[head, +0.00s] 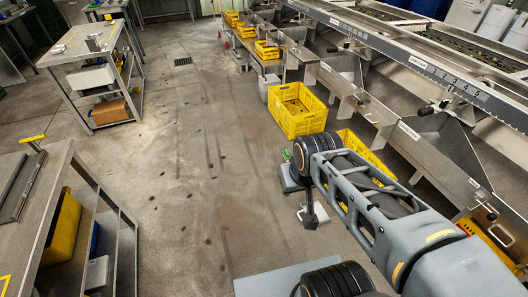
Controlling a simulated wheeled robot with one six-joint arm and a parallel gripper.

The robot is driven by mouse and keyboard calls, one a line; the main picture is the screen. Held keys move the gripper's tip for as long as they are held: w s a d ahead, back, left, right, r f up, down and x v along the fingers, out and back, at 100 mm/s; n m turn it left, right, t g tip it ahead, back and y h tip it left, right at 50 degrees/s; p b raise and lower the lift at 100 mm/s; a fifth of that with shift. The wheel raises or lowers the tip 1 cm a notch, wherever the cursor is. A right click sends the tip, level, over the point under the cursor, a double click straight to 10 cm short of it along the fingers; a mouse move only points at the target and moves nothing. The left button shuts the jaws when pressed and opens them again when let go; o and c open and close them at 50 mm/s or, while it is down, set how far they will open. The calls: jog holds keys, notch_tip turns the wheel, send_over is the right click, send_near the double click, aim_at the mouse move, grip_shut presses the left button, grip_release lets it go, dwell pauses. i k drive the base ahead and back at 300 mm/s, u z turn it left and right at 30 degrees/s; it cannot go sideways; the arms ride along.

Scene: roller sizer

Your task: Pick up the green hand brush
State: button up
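I cannot make out a green hand brush for certain. A small green spot (286,154) shows low beside the black joint of my arm, at a grey object on the floor side; it is too small and too covered to identify. My arm reaches in from the lower right. A dark narrow part (310,218) hangs below its joint and may be my gripper; its fingers cannot be made out, and I see nothing held in it.
A steel bench (30,225) stands at the left, a steel cart (98,75) behind it. Yellow crates (297,112) line the sizer (440,75) at the right. My arm hides part of that side. The concrete floor (185,190) between is largely clear.

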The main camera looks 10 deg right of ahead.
aim_at(285, 153)
jog(key=u, duration=0.55)
jog(key=i, duration=2)
jog(key=z, duration=0.35)
jog(key=i, duration=1.1)
jog(key=z, duration=1.4)
jog(key=i, duration=0.7)
jog(key=z, duration=0.55)
